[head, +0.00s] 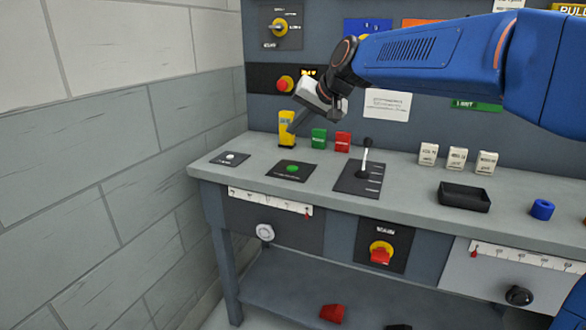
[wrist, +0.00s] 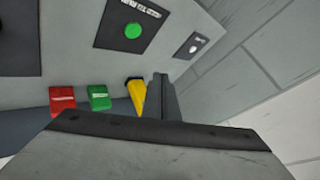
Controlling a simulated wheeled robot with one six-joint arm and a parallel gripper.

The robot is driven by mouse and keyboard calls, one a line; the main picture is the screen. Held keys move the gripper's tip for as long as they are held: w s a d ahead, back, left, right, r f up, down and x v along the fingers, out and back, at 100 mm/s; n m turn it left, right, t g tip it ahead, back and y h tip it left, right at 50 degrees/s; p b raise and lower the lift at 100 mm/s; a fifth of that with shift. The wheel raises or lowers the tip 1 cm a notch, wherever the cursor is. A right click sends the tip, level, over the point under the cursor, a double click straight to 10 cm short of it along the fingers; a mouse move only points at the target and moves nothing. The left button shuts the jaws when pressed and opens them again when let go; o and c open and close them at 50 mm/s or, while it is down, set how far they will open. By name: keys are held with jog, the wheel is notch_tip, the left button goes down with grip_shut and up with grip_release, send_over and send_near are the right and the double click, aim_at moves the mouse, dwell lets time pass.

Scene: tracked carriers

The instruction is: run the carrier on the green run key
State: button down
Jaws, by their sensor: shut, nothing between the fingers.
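A round green button (head: 292,169) sits on a black labelled plate (head: 280,177) near the bench's left front. The green button (wrist: 133,31) and its plate also show at the top of the wrist view. White scale strips with red markers run along the bench front, one at the left (head: 270,201); I cannot tell which part is the carrier. My gripper (head: 292,130) is shut and empty, pointing down and left above the bench, overlapping a yellow upright piece (head: 286,142) in the head view. In the wrist view the fingers (wrist: 163,78) are beside the yellow piece (wrist: 138,98), apart from the green button.
A white button (head: 230,157) is left of the green one. Green (head: 319,139) and red (head: 342,142) blocks stand behind, with a lever (head: 366,156) to the right. A black tray (head: 463,196) and blue ring (head: 542,209) lie further right. A wall bounds the left.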

send_near(289, 166)
jog(key=shift+w+a+f, duration=0.55)
jog(key=shift+w+a, duration=0.25)
jog(key=shift+w, duration=0.05)
jog(key=shift+w+a+f, duration=0.6)
jog(key=shift+w+a, duration=0.2)
jog(key=shift+f, duration=0.15)
dwell(0.9)
jog(key=shift+f, duration=0.25)
jog(key=shift+f, duration=0.5)
dwell(4.2)
